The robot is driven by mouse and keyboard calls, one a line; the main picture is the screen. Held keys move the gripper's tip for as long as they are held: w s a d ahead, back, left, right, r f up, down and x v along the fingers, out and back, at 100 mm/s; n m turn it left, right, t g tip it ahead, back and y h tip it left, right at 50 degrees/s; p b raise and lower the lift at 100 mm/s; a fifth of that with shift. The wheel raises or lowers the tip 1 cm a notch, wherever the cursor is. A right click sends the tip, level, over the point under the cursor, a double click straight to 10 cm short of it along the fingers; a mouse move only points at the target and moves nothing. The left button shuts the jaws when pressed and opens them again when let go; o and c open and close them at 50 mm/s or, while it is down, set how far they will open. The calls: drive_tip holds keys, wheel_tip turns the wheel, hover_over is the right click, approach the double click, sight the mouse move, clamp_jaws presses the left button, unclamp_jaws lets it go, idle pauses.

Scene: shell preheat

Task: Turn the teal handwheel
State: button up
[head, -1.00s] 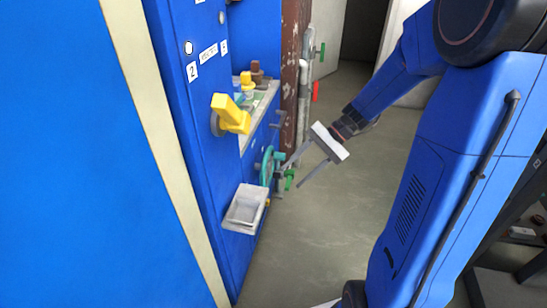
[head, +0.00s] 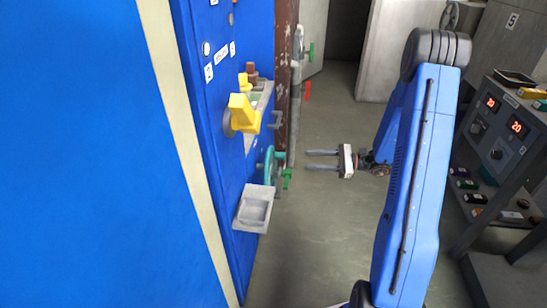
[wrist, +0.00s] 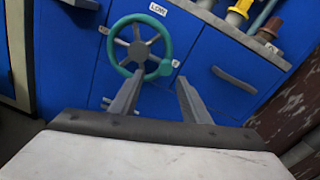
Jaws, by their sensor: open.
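The teal handwheel (head: 268,165) is mounted low on the front of the blue cabinet, seen nearly edge-on in the head view. In the wrist view the handwheel (wrist: 121,47) shows face-on, with a teal rim, grey spokes and a teal knob at its lower right. My gripper (head: 306,160) is open and empty, to the right of the wheel with a gap between them. In the wrist view its two fingers (wrist: 158,95) point up toward the cabinet. The left fingertip appears just below the rim, the right one to the right of the wheel.
A grey tray (head: 240,213) juts out below the wheel. A yellow lever (head: 243,114) sticks out above it. A dark bar handle (wrist: 233,79) is on the cabinet. A console (head: 500,135) stands at the right. The floor between is clear.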

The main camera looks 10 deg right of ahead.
drive_tip(key=shift+m+t, duration=0.4)
drive_tip(key=shift+t, duration=0.1)
drive_tip(key=x, duration=1.1)
drive_tip(key=w+f+x, duration=0.1)
drive_tip(key=x, duration=0.4)
drive_tip(key=shift+w+f, duration=0.1)
drive_tip(key=shift+c, duration=0.6)
clamp_jaws()
